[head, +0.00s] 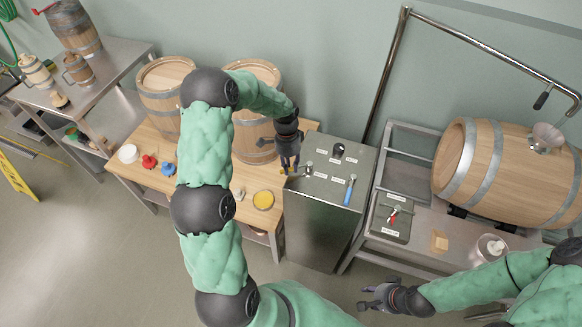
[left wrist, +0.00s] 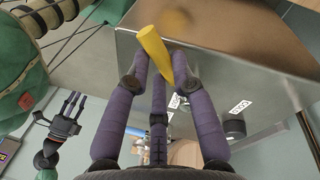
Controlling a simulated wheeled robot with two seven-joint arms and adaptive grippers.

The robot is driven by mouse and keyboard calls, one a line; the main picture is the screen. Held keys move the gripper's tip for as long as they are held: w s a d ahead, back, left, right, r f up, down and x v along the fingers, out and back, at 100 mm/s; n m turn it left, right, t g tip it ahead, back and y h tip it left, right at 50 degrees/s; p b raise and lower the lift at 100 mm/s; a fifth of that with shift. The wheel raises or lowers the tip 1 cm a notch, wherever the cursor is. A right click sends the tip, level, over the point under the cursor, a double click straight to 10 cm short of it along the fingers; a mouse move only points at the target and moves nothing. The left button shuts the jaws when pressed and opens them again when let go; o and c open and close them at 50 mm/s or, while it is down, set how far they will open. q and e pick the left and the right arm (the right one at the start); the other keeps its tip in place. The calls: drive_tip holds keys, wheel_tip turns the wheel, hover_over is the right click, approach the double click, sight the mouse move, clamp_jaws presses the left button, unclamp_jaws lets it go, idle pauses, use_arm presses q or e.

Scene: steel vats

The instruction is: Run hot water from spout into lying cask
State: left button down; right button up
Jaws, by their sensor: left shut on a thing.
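The lying cask (head: 478,160), pale wood with grey hoops, rests at the right with a funnel (head: 546,137) in its top. A bent steel pipe ends in a dark-tipped spout (head: 543,97) above the funnel. A steel control cabinet (head: 322,222) has a blue handle (head: 349,191), a black knob (head: 338,150) and white labels on top. My left gripper (head: 288,163) is at the cabinet's left edge, shut on a yellow handle (left wrist: 155,55), mostly hidden in the head view. My right gripper (head: 368,297) is open and empty, low in front of the cask stand; it shows in the left wrist view (left wrist: 72,105).
A small panel with a red handle (head: 393,216) sits on the cask stand. A wood block (head: 439,241) and white pot (head: 490,248) are beside it.

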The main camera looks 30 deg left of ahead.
use_arm(q)
drive_tip(key=shift+w+a, duration=0.1)
drive_tip(key=shift+w, duration=0.05)
idle(0.3)
drive_tip(key=c, duration=1.1)
unclamp_jaws()
drive_tip(key=shift+o, duration=0.2)
drive_tip(key=shift+r, duration=0.1)
wheel_tip(320, 180, up, 12)
drive_tip(key=w+a, duration=0.1)
drive_tip(key=shift+w+a, duration=0.25)
drive_tip(key=shift+a, duration=0.1)
drive_tip(key=shift+f, duration=0.2)
